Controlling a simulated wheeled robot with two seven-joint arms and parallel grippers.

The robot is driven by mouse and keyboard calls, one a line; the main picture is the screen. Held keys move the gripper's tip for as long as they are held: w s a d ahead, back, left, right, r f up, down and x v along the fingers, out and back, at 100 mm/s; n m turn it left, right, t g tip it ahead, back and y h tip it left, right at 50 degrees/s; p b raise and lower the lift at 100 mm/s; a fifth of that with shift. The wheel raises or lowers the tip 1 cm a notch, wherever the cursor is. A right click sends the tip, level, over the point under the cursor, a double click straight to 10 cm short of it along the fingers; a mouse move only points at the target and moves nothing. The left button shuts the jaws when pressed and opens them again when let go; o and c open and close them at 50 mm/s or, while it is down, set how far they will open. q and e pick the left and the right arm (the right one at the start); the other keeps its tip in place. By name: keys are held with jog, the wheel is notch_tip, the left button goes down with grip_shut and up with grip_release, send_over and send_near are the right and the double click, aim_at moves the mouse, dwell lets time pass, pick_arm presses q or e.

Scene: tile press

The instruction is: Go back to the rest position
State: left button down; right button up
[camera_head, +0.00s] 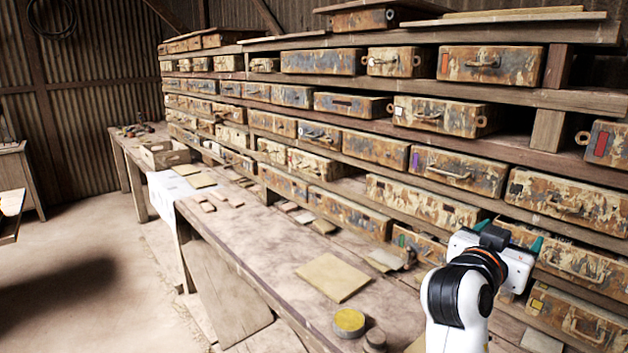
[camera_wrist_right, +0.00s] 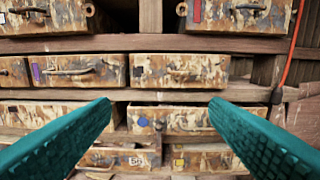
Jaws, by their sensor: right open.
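My right gripper (camera_head: 494,250) is in front of the shelf at the right of the head view, above the workbench. Its two green fingers stand wide apart in the right wrist view (camera_wrist_right: 160,108), with nothing between them. Behind the gap are rusty metal boxes on the shelf, one with a black label (camera_wrist_right: 180,71) and one lower down with a blue mark (camera_wrist_right: 170,119). The fingers appear apart from the boxes, though the exact distance is hard to tell. My left gripper does not show in the head view.
A long wooden workbench (camera_head: 268,258) runs below the shelves. It carries a square board (camera_head: 333,277), a yellow-topped round tin (camera_head: 349,322), a small dark tin (camera_head: 375,340) and an open wooden crate (camera_head: 165,154). An orange cable (camera_wrist_right: 290,45) hangs at the right of the wrist view. Floor at left is clear.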

jog(key=s+a+f+n+g+y, duration=0.1)
jog(key=s+a+f+n+y, duration=0.2)
jog(key=f, duration=0.9)
jog(key=s+f+n+g+y, duration=0.1)
jog(key=s+f+n+y, duration=0.3)
jog(key=f, duration=0.9)
jog(key=s+a+f+n+g+y, duration=0.2)
jog(key=s+a+f+g+y, duration=0.15)
jog(key=s+f, duration=0.55)
jog(key=s+a+f+n+g+y, duration=0.3)
jog(key=s+a+f, duration=0.15)
jog(key=s, duration=0.85)
notch_tip(320, 180, down, 26)
jog(key=s+g, duration=0.1)
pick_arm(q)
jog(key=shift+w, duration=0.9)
pick_arm(e)
jog(key=s+d+f+g, duration=0.1)
jog(key=s+d+f, duration=0.2)
jog(key=s+f, duration=1.3)
jog(key=shift+s, duration=0.45)
jog(key=shift+d, duration=0.1)
